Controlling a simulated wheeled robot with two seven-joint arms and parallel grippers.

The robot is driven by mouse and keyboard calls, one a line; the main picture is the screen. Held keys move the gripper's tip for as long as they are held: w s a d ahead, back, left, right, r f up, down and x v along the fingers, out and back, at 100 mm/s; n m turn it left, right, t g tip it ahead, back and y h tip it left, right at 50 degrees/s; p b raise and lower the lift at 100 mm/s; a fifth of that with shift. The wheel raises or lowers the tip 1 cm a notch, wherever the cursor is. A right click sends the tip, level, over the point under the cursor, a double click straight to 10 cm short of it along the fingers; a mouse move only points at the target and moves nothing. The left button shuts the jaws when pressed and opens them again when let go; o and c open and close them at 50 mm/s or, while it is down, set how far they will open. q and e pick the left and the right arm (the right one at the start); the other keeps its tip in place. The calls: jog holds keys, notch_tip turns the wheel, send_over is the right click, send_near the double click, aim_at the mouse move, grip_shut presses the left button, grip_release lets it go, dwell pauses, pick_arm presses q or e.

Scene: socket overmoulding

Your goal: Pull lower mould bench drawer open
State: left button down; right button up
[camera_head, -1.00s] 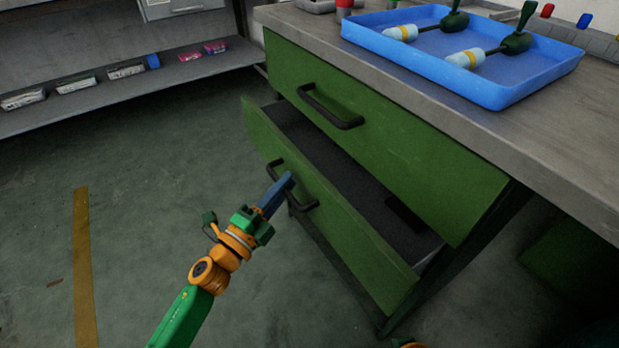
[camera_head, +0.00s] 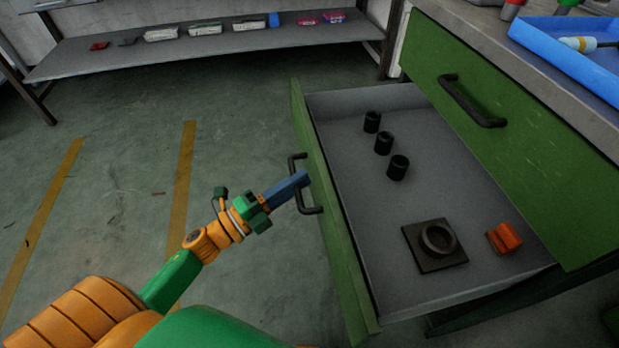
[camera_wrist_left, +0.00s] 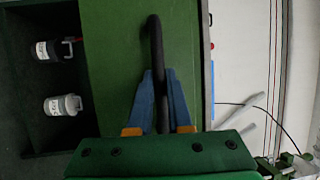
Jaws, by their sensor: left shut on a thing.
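The lower drawer (camera_head: 333,222) of the green bench stands well open in the head view, with its grey inside showing. Its black bar handle (camera_head: 312,210) is on the outer face of the green front. My left gripper (camera_head: 303,179) is at this handle, shut on it. In the left wrist view the blue fingers (camera_wrist_left: 162,100) sit on both sides of the dark handle bar (camera_wrist_left: 154,40). My right gripper is not in view.
The drawer holds several black cylinders (camera_head: 383,143), a dark square block with a ring (camera_head: 436,245) and an orange part (camera_head: 504,238). The upper drawer (camera_head: 520,140) is shut. A blue tray (camera_head: 570,55) rests on the bench top. Floor left of the drawer is clear.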

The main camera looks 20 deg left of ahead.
pick_arm(q)
jog(key=shift+s+a, duration=0.2)
jog(key=shift+a, duration=0.15)
jog(key=c, duration=1.1)
grip_release()
jog(key=v, duration=0.7)
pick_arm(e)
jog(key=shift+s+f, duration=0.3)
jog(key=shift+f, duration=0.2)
